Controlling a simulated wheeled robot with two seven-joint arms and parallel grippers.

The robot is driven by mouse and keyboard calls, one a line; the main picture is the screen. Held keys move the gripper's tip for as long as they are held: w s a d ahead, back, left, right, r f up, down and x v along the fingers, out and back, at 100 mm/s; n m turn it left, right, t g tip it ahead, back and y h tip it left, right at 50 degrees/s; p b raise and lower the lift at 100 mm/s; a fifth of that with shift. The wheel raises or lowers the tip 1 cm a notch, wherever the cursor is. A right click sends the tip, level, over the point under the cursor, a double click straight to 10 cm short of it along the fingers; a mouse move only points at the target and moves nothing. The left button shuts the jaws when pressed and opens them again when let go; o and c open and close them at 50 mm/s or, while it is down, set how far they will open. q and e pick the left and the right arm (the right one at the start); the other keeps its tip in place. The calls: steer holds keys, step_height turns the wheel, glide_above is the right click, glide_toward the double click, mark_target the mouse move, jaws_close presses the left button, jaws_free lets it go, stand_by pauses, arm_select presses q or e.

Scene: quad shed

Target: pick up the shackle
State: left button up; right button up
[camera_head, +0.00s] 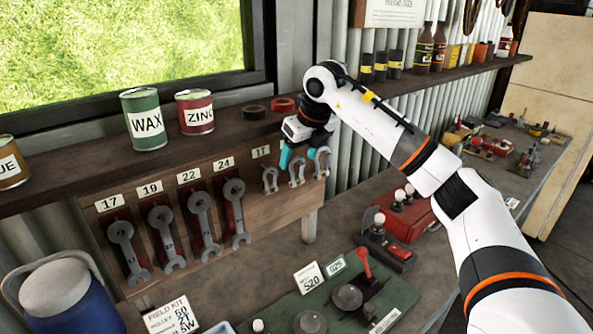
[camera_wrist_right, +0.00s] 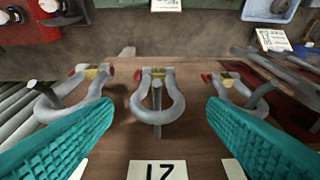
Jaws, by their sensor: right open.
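Three grey metal shackles hang on pegs on the brown wooden board (camera_head: 268,213): a left one (camera_head: 270,180), a middle one (camera_head: 296,174) and a right one (camera_head: 322,164). My right gripper (camera_head: 298,156) is open, its teal fingers in front of the board at the shackles' height. In the right wrist view, the middle shackle (camera_wrist_right: 137,107) lies between the spread fingers of the gripper (camera_wrist_right: 160,108), with a peg through its bow. The other two shackles, (camera_wrist_right: 36,106) and (camera_wrist_right: 262,104), sit just outside the fingers. I see no clear contact. My left gripper is not in view.
Several wrenches (camera_head: 201,220) hang on the board left of the shackles. Above, a shelf (camera_head: 85,177) carries a green WAX can (camera_head: 142,120) and a red ZINC can (camera_head: 195,112). Below, the bench holds a green mat (camera_head: 395,295) and a red box (camera_head: 410,222).

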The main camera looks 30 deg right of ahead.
mark_target(298, 161)
steer(key=p+x, duration=0.1)
steer(key=x, duration=0.2)
steer(key=shift+s+d+f+p, duration=0.1)
steer(key=shift+d+f+p, duration=0.1)
steer(key=shift+p, duration=0.2)
steer(key=shift+a+f, duration=0.1)
steer(key=shift+f, duration=0.3)
steer(key=shift+r, duration=0.1)
steer(key=c, duration=1.1)
steer(key=shift+r, duration=0.1)
